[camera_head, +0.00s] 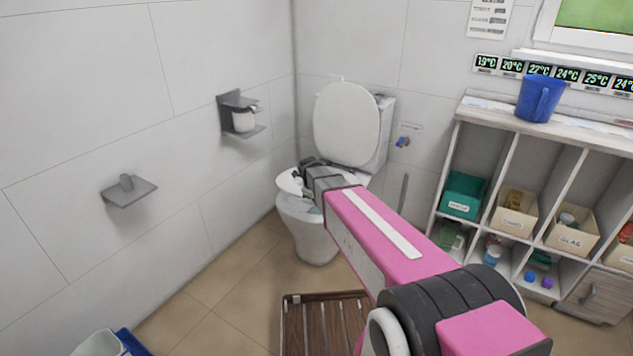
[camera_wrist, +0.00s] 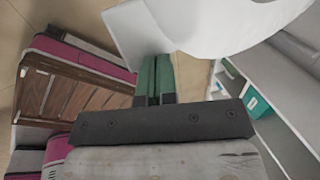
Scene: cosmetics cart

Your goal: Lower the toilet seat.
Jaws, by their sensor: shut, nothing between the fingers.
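The white toilet (camera_head: 310,228) stands in the corner. Its oval lid (camera_head: 346,122) is upright against the tank (camera_head: 386,130). The seat is hard to tell apart from the bowl rim, as my arm covers much of it. My gripper (camera_head: 298,186) is at the bowl's top, over its left and front part. In the wrist view, the green fingers of my gripper (camera_wrist: 154,72) are together and empty.
A brown slatted wooden mat (camera_head: 325,325) lies in front of the toilet. A shelf unit (camera_head: 448,180) with boxes stands right, a blue pitcher (camera_head: 540,98) on top. A paper holder (camera_head: 240,115) and a small wall shelf (camera_head: 128,190) jut from the left wall.

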